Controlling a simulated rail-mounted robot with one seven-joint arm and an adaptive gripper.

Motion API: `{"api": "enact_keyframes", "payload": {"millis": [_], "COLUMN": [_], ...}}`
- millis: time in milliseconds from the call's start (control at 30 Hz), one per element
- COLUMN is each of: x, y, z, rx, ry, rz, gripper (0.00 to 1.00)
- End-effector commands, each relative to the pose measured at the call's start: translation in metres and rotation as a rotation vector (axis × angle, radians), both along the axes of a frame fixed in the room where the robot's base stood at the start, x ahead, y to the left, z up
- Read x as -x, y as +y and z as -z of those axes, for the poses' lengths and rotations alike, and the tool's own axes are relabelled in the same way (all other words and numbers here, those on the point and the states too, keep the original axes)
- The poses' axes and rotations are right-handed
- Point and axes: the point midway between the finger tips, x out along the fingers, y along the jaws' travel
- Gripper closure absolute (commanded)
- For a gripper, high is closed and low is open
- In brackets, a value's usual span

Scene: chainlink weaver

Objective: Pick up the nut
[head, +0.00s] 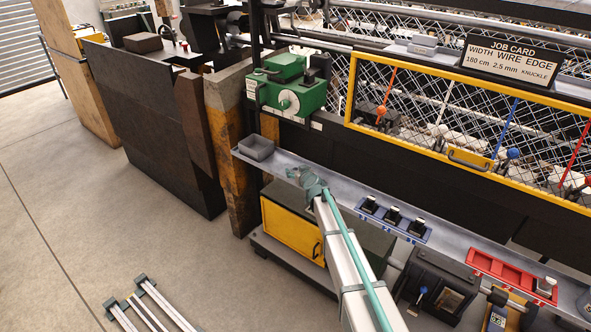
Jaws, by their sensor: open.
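I cannot make out a nut for certain in the head view; any nut is too small or hidden. My gripper (296,174) shows small at the end of my pale arm, over the left part of the long grey shelf (345,190). It is open, and I see nothing held in it. A small grey bin (256,147) sits on the shelf's left end, up and left of my gripper; its contents are not clear. A blue tray (380,225) with several dark pieces lies to the right of my gripper. A red tray (490,267) lies farther right, with a small piece at its right end.
A green machine unit (291,90) stands behind the shelf. A yellow-framed mesh guard (350,85) runs to the right under a job card (512,62). A yellow cabinet (290,228) is below the shelf. The floor at the left is mostly clear.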

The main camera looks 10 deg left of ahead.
Motion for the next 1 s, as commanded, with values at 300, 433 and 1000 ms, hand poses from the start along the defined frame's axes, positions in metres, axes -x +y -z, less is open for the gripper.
{"api": "enact_keyframes", "payload": {"millis": [300,433,1000], "x": [-0.0060,-0.0059,-0.0059], "y": [0.0031,0.0031,0.0031], "z": [0.0029,0.0028,0.0020], "rx": [0.000,0.000,0.000], "ry": [0.000,0.000,0.000], "rz": [0.000,0.000,0.000], "gripper": [0.33,0.50,0.99]}}
